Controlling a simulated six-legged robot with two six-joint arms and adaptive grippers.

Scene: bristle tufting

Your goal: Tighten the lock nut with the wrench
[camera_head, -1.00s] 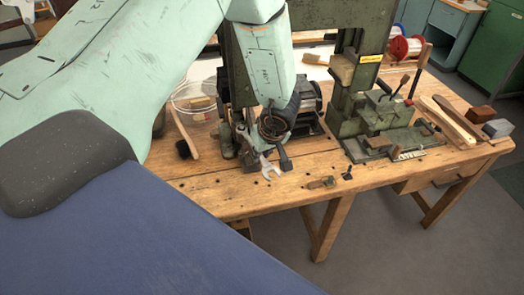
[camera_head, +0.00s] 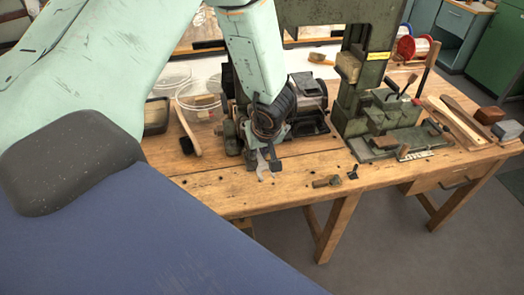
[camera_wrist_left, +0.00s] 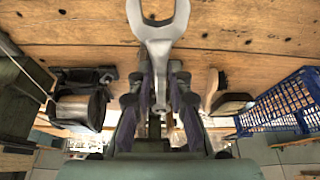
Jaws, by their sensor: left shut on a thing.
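My left gripper (camera_head: 268,152) is shut on a grey metal wrench (camera_head: 262,170) in the head view, over the left part of the wooden workbench near its front edge. In the left wrist view the wrench (camera_wrist_left: 158,35) extends from between the two dark fingers (camera_wrist_left: 158,105), its open jaw pointing to the top of the picture. Bench wood shows beyond the jaw. I cannot make out the lock nut. A dark machine (camera_head: 305,105) stands just behind the gripper, partly hidden by my arm. My right gripper is not in view.
A green press with a vise-like fixture (camera_head: 385,120) stands right of the gripper. Small parts (camera_head: 326,182) lie near the front edge. A brush (camera_head: 187,128), clear bowls and a dark tray (camera_head: 156,115) are at left. A blue basket (camera_wrist_left: 290,100) shows in the wrist view.

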